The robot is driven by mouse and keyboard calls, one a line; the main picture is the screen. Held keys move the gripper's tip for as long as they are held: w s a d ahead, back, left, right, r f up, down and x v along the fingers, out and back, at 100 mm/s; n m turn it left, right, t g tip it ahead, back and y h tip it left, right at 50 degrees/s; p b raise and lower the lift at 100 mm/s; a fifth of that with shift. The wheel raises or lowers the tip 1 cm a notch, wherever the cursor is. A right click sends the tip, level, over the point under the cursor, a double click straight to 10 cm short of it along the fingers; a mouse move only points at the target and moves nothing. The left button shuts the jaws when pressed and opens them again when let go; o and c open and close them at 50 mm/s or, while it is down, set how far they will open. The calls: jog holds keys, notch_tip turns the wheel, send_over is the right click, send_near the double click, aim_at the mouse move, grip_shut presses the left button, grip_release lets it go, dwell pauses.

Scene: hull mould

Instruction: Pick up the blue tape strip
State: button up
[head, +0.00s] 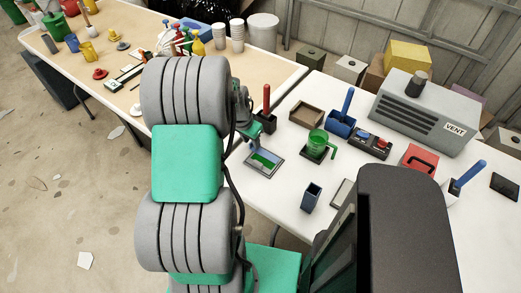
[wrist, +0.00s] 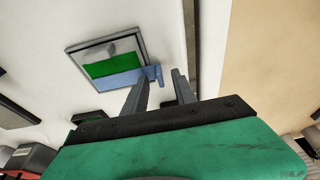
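The blue tape strip (wrist: 112,78) lies along one edge of a grey-framed panel, beside a green strip (wrist: 110,65). Its right end has a small raised tab near my fingertips. My gripper (wrist: 161,74) is open, with its two fingers apart and the tab between or just beyond the tips; I cannot tell whether they touch it. In the head view the framed panel (head: 277,154) lies on the white table just right of my arm, which hides most of my gripper.
A wooden-topped table (head: 125,30) with paints and cups adjoins behind.

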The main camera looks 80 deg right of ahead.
grip_shut()
dwell(0.3)
jog(key=shift+r, duration=0.1)
jog(key=shift+r, duration=0.3)
notch_tip(320, 180, up, 3)
jog(key=shift+s+f+b, duration=0.1)
jog(key=shift+b, duration=0.25)
jog(key=s+a+r+p, duration=0.1)
jog(key=s+a+r, duration=0.3)
jog(key=r, duration=0.3)
jog(key=s+a+r+p, duration=0.1)
jog(key=s+a+r, duration=0.3)
jog(key=a+r, duration=0.3)
jog(key=shift+s+r, duration=0.2)
jog(key=shift+r, duration=0.1)
